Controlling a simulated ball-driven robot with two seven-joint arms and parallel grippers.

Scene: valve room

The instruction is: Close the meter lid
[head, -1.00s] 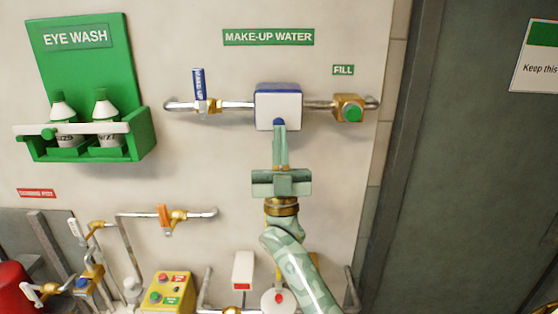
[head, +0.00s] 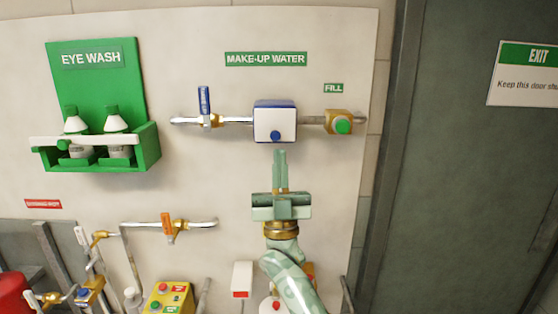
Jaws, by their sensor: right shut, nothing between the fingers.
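The meter (head: 275,121) is a blue box on the make-up water pipe, in the middle of the head view. Its white lid (head: 268,125) lies flat across the front and looks closed, with a blue knob at its lower edge. My right gripper (head: 280,152) points up just below the meter in the picture. Its fingers are shut together with nothing between them, and a small strip of wall shows between the fingertips and the meter. My left gripper is not in view.
A blue-handled valve (head: 204,104) is left of the meter, and a brass valve with a green button (head: 342,124) is right. A green eye-wash holder (head: 150,147) with bottles hangs at left. A yellow button box (head: 168,298) sits low. A dark door (head: 470,190) is at right.

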